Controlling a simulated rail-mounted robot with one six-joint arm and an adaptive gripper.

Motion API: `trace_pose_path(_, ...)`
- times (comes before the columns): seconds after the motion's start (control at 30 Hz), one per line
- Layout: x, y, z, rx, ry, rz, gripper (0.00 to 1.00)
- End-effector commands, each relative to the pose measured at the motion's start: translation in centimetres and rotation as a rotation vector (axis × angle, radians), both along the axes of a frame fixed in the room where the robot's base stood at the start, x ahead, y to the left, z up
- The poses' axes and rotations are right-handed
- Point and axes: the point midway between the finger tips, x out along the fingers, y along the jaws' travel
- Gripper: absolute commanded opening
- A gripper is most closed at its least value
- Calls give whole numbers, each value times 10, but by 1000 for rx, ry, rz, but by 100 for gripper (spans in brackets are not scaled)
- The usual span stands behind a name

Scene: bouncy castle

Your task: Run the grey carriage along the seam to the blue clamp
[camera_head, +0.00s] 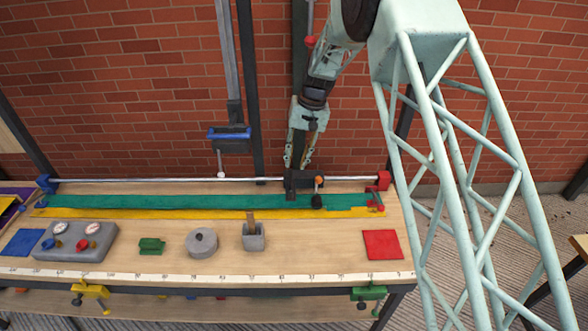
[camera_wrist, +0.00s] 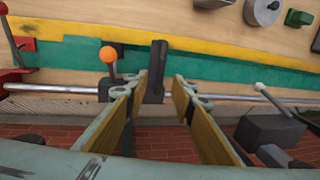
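The dark grey carriage (camera_head: 291,182) sits on the metal rail (camera_head: 160,180) near its right end, with an orange-knobbed lever (camera_head: 319,181) on its right side. In the wrist view its upright post (camera_wrist: 156,70) shows between my fingertips, and the orange knob (camera_wrist: 108,54) is left of them. The blue clamp (camera_head: 47,184) is at the rail's far left end, outside the wrist view. The seam (camera_head: 190,209) runs between the green and yellow strips. My gripper (camera_head: 297,165) is open, just above the carriage; whether the fingers touch the post I cannot tell.
A red clamp (camera_head: 383,180) holds the rail's right end. A blue-and-black bracket (camera_head: 229,139) hangs above the rail, left of the carriage.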

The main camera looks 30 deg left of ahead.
Motion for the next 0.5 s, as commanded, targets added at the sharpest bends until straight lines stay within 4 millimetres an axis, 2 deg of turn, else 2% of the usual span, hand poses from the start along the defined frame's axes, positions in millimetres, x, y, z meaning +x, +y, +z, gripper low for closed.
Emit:
trace_pose_path(0.2, 3, -5, 27, 0, -1, 0, 24)
trace_pose_path(0.5, 4, -7, 41, 0, 0, 0, 24)
